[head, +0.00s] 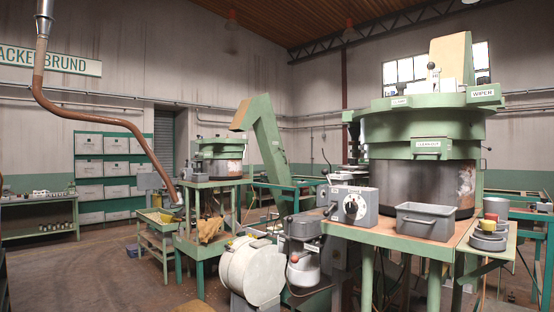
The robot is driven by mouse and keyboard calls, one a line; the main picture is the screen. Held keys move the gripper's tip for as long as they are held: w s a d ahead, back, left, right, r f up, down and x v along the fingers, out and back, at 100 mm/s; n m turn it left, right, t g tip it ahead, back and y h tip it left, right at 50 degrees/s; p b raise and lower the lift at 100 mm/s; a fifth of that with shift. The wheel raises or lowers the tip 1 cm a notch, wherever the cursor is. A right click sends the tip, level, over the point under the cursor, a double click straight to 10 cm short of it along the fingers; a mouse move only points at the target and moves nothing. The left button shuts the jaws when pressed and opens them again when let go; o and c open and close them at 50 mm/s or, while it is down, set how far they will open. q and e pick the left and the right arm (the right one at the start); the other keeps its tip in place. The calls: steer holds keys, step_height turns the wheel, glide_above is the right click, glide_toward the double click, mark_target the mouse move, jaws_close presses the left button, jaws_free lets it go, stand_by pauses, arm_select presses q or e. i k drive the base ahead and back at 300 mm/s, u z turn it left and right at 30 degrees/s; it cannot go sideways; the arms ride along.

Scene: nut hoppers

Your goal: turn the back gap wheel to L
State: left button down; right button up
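I cannot make out a gap wheel or a mark L in this view; they may be hidden or too small to read. A smaller green hopper (220,148) stands further back at left centre. A grey control box with a black dial (351,207) sits at the near table's left end. Neither of my grippers shows.
A grey bin (426,221) and a yellow cup (491,217) stand near the table's front edge. A white drum (252,272) stands on the floor left of the table. A brown pipe (98,120) hangs at the left. The floor at the left front is open.

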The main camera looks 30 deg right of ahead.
mark_target(352, 162)
steer(key=u, duration=0.5)
steer(key=i, duration=1.95)
steer(key=z, duration=0.95)
steer(key=i, duration=1.15)
steer(key=z, duration=1.15)
